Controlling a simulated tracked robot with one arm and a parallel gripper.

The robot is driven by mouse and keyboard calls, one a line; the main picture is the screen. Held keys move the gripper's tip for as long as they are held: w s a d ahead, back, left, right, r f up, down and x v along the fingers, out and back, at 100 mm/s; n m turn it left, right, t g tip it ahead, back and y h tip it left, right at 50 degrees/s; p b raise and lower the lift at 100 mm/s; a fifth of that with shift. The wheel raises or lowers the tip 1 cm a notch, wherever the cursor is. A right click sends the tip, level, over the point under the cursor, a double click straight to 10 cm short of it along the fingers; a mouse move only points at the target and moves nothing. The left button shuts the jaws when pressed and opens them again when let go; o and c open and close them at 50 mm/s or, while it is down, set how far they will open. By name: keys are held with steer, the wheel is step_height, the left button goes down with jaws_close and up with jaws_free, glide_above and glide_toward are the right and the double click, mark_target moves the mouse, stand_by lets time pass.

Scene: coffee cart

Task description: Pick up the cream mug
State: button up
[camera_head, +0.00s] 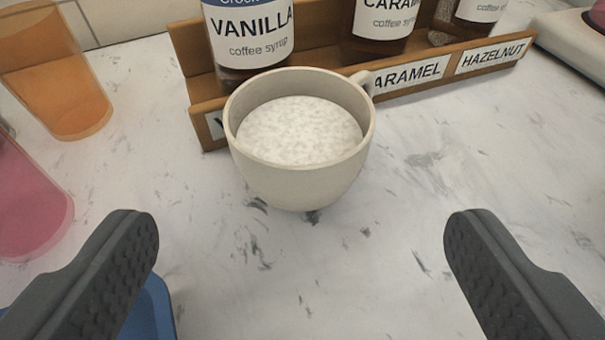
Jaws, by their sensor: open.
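The cream mug (297,185) stands upright on the marbled counter, ahead of my gripper and slightly left of the picture's middle. It holds a pale, speckled white filling close to its rim. Its handle is at the back right, partly seen beside the syrup rack. My gripper (302,225) is open and empty, with its two dark ridged fingers wide apart at the lower left and lower right. The mug is beyond the fingertips, and neither finger appears to touch it.
A wooden rack (195,60) with labelled syrup bottles, vanilla (248,45) and caramel (383,25) among them, stands close behind the mug. An orange cup (60,85) and a pink cup (25,200) are at left. A blue object (158,310) is below the left finger. Counter (410,190) at right is clear.

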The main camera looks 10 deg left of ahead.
mark_target(300, 93)
steer(key=x, duration=1.3)
steer(key=shift+w+f, duration=0.1)
steer(key=c, duration=0.9)
steer(key=shift+c, duration=0.2)
steer(key=shift+s+r, duration=0.45)
steer(key=r+p+v, duration=0.1)
steer(key=v, duration=1.4)
steer(key=shift+w+r, duration=0.2)
steer(key=shift+w, duration=0.15)
